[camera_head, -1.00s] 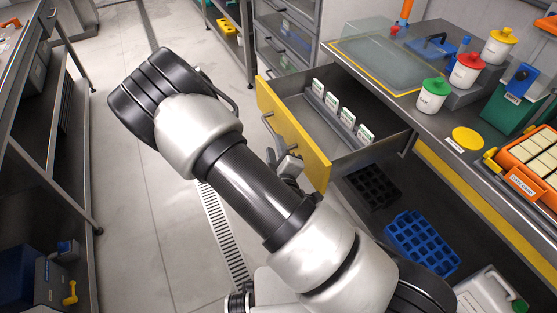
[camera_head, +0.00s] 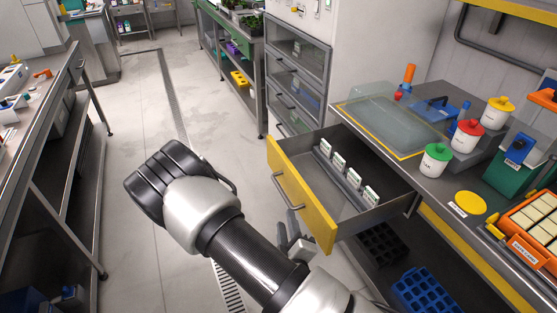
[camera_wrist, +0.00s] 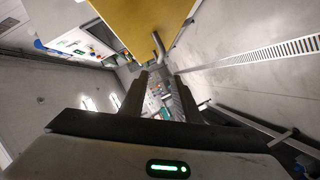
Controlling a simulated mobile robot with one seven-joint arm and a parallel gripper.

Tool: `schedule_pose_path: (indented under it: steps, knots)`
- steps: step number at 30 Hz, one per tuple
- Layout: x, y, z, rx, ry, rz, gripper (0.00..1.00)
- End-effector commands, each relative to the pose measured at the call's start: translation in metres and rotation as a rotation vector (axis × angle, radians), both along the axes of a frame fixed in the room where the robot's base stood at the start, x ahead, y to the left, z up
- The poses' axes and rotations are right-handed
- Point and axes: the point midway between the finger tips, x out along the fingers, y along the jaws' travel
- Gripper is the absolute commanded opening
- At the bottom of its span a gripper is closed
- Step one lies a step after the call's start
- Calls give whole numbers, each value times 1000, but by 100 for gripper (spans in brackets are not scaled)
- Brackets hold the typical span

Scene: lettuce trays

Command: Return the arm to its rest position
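My arm (camera_head: 240,246) reaches up from the bottom of the head view, with its dark elbow end bent over the floor left of the open drawer. My gripper (camera_head: 292,232) shows partly behind the arm, low beside the drawer's yellow front (camera_head: 303,194). In the wrist view, my gripper (camera_wrist: 160,84) has two dark fingers standing apart with nothing held between them. The yellow drawer front (camera_wrist: 145,22) and its bar handle (camera_wrist: 158,46) lie beyond the fingertips. The fingers look clear of the handle.
The pulled-out drawer (camera_head: 372,172) holds several small white packets in a row. The bench top (camera_head: 465,172) carries lidded pots, a yellow disc (camera_head: 469,203) and an orange crate (camera_head: 530,222). A shelved table (camera_head: 45,140) stands left. The floor (camera_head: 120,150) between is clear.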

Motion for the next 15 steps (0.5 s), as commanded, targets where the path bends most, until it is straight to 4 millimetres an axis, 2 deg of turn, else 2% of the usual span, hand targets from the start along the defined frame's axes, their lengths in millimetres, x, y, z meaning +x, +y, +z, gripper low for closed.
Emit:
schedule_pose_path:
  steps: [5, 8, 11, 15]
  knots:
    - [4, -1, 1, 26, 14, -23, 29]
    - [13, -4, 4, 109, 62, -90, 29]
    - [26, -5, 9, 246, 150, -188, 29]
    - [40, -1, 26, 455, 294, -303, 29]
